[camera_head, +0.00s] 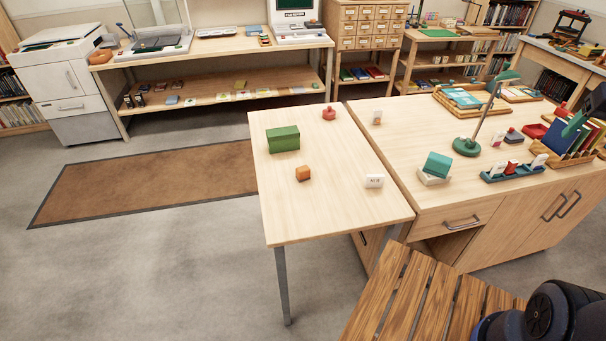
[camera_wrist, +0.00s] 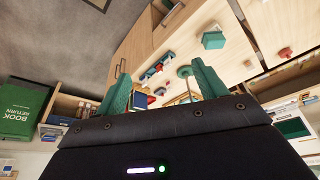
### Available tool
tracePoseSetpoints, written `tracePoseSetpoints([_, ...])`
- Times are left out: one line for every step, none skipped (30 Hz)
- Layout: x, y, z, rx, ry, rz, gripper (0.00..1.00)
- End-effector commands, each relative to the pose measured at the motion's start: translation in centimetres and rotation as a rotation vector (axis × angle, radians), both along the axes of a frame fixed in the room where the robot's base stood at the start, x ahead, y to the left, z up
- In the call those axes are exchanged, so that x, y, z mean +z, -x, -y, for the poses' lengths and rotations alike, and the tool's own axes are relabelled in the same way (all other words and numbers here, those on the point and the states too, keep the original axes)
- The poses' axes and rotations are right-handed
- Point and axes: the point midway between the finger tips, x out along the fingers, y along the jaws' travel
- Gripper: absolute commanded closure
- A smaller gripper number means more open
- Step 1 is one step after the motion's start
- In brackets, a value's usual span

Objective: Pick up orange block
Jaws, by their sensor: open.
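I cannot make out the orange block in the wrist view.
A red object (camera_head: 329,113) and a white labelled block (camera_head: 375,181) share the table. The adjoining cabinet (camera_head: 500,210) holds a green lamp (camera_head: 467,146) and several small items. A slatted wooden surface (camera_head: 420,300) lies in front. Grey floor is open at left.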

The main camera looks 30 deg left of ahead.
Motion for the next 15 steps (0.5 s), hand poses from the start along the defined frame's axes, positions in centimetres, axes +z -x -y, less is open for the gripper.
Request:
tracePoseSetpoints([0.1,-1.2,-1.3,0.028,0.002,-0.013,0.29])
tracePoseSetpoints([0.2,-1.9,-2.0,0.041,0.003,-0.018,0.29])
tracePoseSetpoints([0.3,-2.7,-2.9,0.059,0.004,-0.024,0.29])
tracePoseSetpoints([0.3,-3.3,-3.6,0.073,0.005,-0.031,0.29])
tracePoseSetpoints([0.3,-4.0,-4.4,0.087,0.005,-0.035,0.29])
tracePoseSetpoints([0.3,-4.7,-5.4,0.106,0.008,-0.041,0.29])
tracePoseSetpoints([0.3,-5.3,-6.2,0.119,0.009,-0.047,0.29])
tracePoseSetpoints([0.3,-5.9,-7.1,0.134,0.01,-0.052,0.29])
tracePoseSetpoints([0.2,-6.6,-8.2,0.152,0.012,-0.059,0.29])
tracePoseSetpoints([0.1,-7.2,-9.1,0.166,0.014,-0.064,0.29])
tracePoseSetpoints([0.0,-7.7,-10.0,0.179,0.016,-0.069,0.29])
tracePoseSetpoints([-0.1,-8.4,-11.2,0.198,0.017,-0.075,0.29])
tracePoseSetpoints([-0.3,-8.8,-12.2,0.211,0.02,-0.082,0.29])
tracePoseSetpoints([-0.5,-9.3,-13.2,0.224,0.021,-0.086,0.29])
tracePoseSetpoints([-0.7,-9.8,-14.5,0.243,0.024,-0.092,0.29])
